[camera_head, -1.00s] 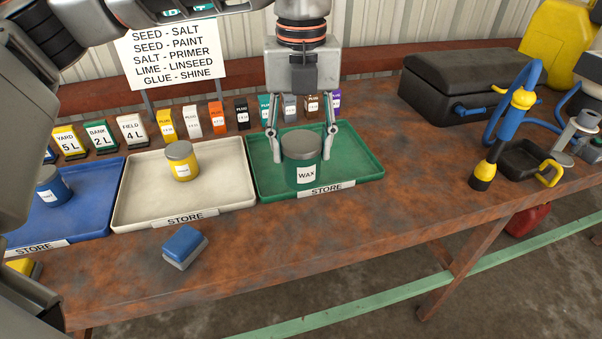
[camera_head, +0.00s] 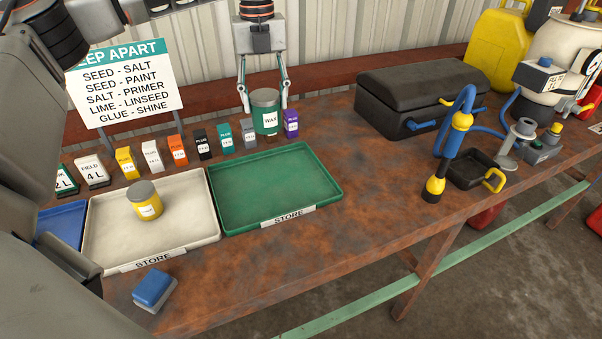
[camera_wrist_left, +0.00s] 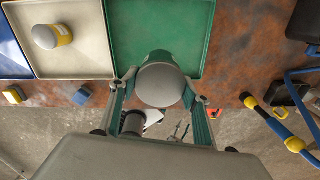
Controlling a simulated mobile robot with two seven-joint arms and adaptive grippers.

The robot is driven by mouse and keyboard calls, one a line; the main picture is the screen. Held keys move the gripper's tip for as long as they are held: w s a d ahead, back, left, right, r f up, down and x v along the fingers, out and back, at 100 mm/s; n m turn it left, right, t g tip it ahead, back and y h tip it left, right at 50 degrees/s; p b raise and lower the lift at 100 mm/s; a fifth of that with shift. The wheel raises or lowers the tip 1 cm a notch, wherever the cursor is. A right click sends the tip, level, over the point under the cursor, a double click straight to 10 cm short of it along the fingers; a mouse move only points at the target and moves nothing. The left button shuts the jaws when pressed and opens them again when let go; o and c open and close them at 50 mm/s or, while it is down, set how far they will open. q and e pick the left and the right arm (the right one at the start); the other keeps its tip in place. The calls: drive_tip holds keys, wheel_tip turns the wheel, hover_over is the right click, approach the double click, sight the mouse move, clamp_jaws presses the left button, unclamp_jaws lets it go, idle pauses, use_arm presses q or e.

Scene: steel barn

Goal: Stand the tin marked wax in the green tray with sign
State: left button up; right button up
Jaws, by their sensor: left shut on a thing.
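The wax tin (camera_head: 266,112) is a green can with a grey lid and a white WAX label. My left gripper (camera_head: 265,108) is shut on its sides and holds it upright, raised clear of the green tray. In the left wrist view the tin's grey lid (camera_wrist_left: 161,85) shows between the fingers, with the green tray (camera_wrist_left: 195,60) below and beyond. My right gripper is not in view.
The cream tray (camera_head: 190,225) to the left holds a yellow tin (camera_head: 145,203). A row of small coloured boxes (camera_head: 177,148) stands behind the trays. A KEEP APART board (camera_head: 122,85) is at the back left, a black case (camera_head: 415,95) to the right. A blue sponge-like block (camera_head: 154,288) lies in front.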

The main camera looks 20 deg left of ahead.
use_arm(q)
drive_tip(key=shift+w+a+f, duration=0.5)
drive_tip(key=shift+w+a, duration=0.05)
drive_tip(key=shift+w, duration=0.15)
drive_tip(key=shift+f+p, duration=0.55)
drive_tip(key=shift+f, duration=9.1)
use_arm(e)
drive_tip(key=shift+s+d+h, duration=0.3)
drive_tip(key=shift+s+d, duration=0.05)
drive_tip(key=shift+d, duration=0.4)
use_arm(q)
drive_tip(key=shift+s, duration=0.1)
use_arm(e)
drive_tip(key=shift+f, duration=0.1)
use_arm(q)
drive_tip(key=o, duration=1.3)
drive_tip(key=shift+f, duration=0.15)
